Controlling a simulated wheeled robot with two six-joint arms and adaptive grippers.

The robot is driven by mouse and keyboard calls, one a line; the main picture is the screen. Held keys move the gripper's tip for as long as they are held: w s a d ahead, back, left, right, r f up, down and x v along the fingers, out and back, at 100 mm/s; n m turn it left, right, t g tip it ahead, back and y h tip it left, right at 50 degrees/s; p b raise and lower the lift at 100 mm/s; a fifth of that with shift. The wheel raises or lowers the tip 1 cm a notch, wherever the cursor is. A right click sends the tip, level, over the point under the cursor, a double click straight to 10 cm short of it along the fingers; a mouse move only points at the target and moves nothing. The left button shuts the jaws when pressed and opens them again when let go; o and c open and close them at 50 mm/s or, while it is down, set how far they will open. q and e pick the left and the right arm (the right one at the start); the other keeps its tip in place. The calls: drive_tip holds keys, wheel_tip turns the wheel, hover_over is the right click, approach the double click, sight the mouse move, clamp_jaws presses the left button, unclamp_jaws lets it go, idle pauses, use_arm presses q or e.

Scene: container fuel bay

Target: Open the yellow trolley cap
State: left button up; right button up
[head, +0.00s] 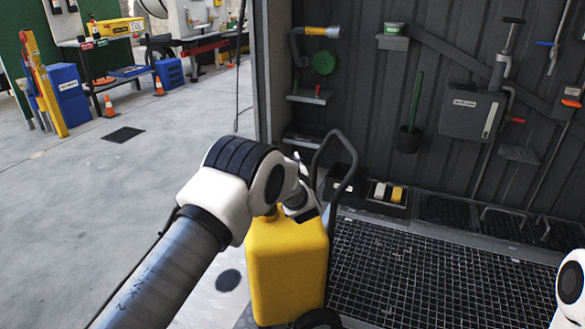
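The yellow trolley (285,268) is a tall yellow tank with a dark curved handle (333,150) and a black wheel (318,319) at its base. It stands upright in front of me, just left of the floor grating. My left arm reaches in from the left over its top. My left gripper (304,212) is at the top of the tank, beside the handle, mostly hidden by its own wrist. The cap cannot be made out clearly behind the wrist. I cannot tell whether the fingers are open or touching anything. Only a white link of my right arm shows at the lower right edge.
A dark metal grating (400,265) lies right of the trolley. A dark ribbed wall behind carries hoses, a grey box (470,115) and a green-handled brush (415,100). A low tray (372,203) sits behind the handle. Open concrete floor (90,200) lies to the left.

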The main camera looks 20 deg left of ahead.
use_arm(q)
drive_tip(key=v, duration=1.1)
drive_tip(key=shift+s+d+r, duration=0.1)
drive_tip(key=shift+d, duration=0.05)
